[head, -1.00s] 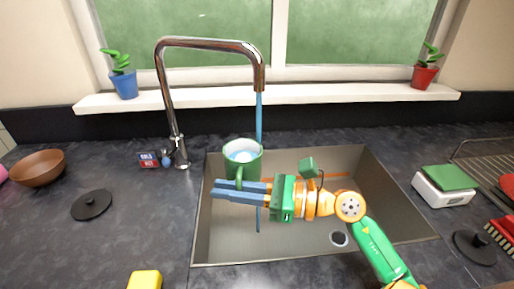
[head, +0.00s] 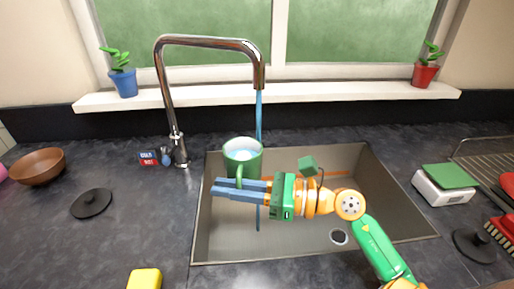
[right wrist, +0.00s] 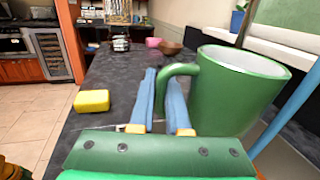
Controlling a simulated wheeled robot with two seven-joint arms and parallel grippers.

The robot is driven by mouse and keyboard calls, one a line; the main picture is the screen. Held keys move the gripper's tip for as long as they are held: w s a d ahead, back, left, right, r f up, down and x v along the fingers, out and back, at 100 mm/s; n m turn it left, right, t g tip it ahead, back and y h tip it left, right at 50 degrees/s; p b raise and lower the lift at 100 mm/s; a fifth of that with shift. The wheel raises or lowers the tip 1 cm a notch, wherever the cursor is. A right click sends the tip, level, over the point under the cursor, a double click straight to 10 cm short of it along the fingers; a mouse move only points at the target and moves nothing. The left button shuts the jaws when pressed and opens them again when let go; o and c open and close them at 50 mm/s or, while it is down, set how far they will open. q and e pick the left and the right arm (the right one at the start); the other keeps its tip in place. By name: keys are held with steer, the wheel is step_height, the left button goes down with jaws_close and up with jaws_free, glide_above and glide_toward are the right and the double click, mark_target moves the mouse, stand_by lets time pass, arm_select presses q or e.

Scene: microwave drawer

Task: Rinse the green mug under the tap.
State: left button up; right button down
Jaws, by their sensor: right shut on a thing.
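The green mug (head: 243,160) is upright over the left part of the sink (head: 330,220), with its pale inside showing. It is large at the right of the right wrist view (right wrist: 235,95). My right gripper (head: 222,188) has its blue fingers shut on the mug's handle, which also shows between the fingers in the right wrist view (right wrist: 170,75). The chrome tap (head: 168,95) is running. Its blue water stream (head: 259,110) comes down at the mug's right rim and shows again below the fingers. I cannot tell whether it enters the mug. My left gripper is out of view.
A hot/cold label (head: 148,158) is by the tap base. A black lid (head: 91,203), brown bowl (head: 38,167) and yellow block (head: 144,279) are on the left counter. A scale (head: 443,185), another black lid (head: 476,247) and a rack (head: 490,160) are at right.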

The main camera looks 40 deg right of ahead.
steer(key=s+a+r+p, duration=0.2)
steer(key=a+r+p, duration=0.2)
steer(key=p, duration=0.1)
steer(key=shift+a+p, duration=0.3)
steer(key=shift+a, duration=0.05)
